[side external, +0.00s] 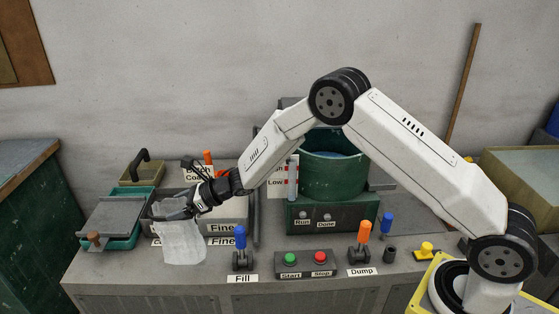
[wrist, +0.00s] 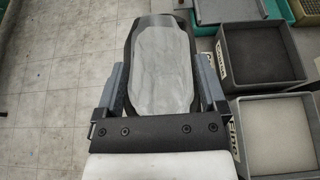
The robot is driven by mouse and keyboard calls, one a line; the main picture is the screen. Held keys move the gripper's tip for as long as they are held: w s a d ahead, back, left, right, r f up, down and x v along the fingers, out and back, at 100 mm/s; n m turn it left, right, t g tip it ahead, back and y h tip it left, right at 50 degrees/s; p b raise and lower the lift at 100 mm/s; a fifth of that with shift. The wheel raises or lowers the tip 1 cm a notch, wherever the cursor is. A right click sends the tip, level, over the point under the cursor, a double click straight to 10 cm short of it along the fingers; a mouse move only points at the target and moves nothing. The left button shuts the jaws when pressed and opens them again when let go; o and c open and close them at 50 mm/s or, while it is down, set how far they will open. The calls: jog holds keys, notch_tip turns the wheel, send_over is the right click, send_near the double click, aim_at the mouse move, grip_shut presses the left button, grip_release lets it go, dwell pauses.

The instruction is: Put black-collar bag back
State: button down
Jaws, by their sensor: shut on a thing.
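A whitish bag (side external: 180,243) hangs from my gripper (side external: 178,210) at the front left of the bench. In the wrist view the bag (wrist: 160,75) lies between the two fingers of my gripper (wrist: 162,80), with a dark collar (wrist: 134,38) around its edge. The fingers are shut on this collar, one on each side. The side view shows the bag upright, in front of the bins. My fingers are small and partly hidden there.
Two grey bins stand right of the bag in the wrist view, one labelled Fine (wrist: 285,135). A green-rimmed tray (side external: 118,238) is on the left. A Fill lever (side external: 241,240), a Start/Stop box (side external: 305,264) and a green drum (side external: 332,175) stand to the right.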

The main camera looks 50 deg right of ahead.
aim_at(179, 234)
jog(key=shift+w+a+f, duration=0.25)
jog(key=shift+w+f, duration=0.95)
jog(key=shift+f, duration=0.1)
jog(key=shift+w+f, duration=0.15)
jog(key=shift+f, duration=0.8)
jog(key=shift+w+f, duration=0.1)
jog(key=shift+f, duration=0.95)
grip_release()
jog(key=shift+f, duration=0.1)
jog(key=shift+s+r, duration=0.1)
jog(key=shift+r, duration=0.1)
